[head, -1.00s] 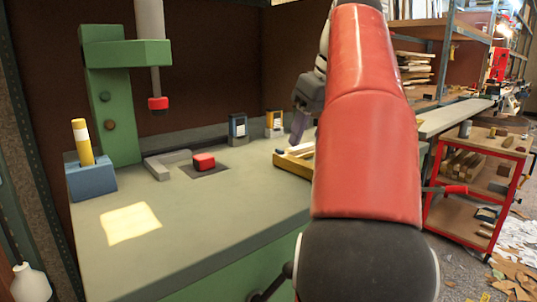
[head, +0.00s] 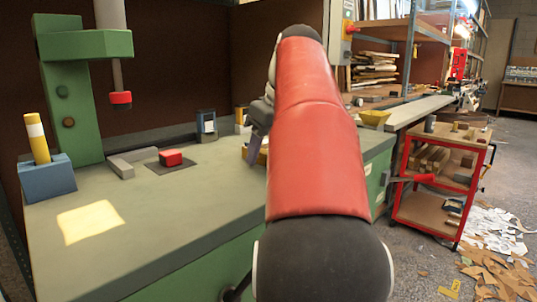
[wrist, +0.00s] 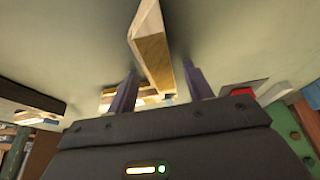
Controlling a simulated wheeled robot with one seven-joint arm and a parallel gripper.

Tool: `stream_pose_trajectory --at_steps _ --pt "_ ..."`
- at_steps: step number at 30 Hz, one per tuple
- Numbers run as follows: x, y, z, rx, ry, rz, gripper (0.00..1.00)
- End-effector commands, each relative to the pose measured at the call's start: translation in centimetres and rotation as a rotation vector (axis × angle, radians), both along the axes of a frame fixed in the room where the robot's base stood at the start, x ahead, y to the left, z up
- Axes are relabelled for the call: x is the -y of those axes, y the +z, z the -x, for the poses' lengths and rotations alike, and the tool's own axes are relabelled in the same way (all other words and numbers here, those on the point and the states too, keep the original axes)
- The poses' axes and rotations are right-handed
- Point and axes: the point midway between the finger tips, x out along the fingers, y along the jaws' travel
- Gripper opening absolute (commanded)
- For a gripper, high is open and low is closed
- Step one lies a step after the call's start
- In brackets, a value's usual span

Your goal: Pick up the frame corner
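The frame corner, a pale wooden piece with a tan side, (wrist: 152,48) shows on the bench top in the wrist view. It runs between the lines of my two purple fingers. My gripper (wrist: 160,90) is open, with a clear gap on both sides of the wood; I cannot tell how far above the bench the fingers are. In the head view my gripper (head: 257,150) hangs over the right part of the bench. Most of the wood there is hidden behind my red arm.
The green press (head: 75,90) stands at the back left, with a red block (head: 171,158) near it. A blue block (head: 47,178) holds a yellow cylinder. A red cart (head: 440,185) stands right of the bench. The bench front (head: 150,230) is clear.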

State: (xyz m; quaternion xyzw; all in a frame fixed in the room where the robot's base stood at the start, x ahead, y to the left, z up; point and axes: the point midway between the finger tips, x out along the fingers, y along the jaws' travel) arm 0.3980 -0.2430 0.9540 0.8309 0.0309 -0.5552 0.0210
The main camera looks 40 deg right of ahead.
Motion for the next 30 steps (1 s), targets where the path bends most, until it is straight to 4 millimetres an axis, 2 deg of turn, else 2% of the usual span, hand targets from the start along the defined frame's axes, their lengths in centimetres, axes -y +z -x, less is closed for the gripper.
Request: stream_pose_trajectory --at_steps 1,10,17,22,26,30 --pt "0.0 0.0 0.0 0.000 0.000 0.000 0.44" --pt "0.0 0.0 0.0 0.000 0.000 0.000 0.05" --pt "0.0 0.1 0.0 0.000 0.000 0.000 0.05" --pt "0.0 1.2 -0.1 0.001 0.000 0.000 0.05" --pt "0.0 3.6 -0.1 0.003 0.000 0.002 0.05" --pt "0.1 7.2 -0.1 0.003 0.001 0.002 0.05"
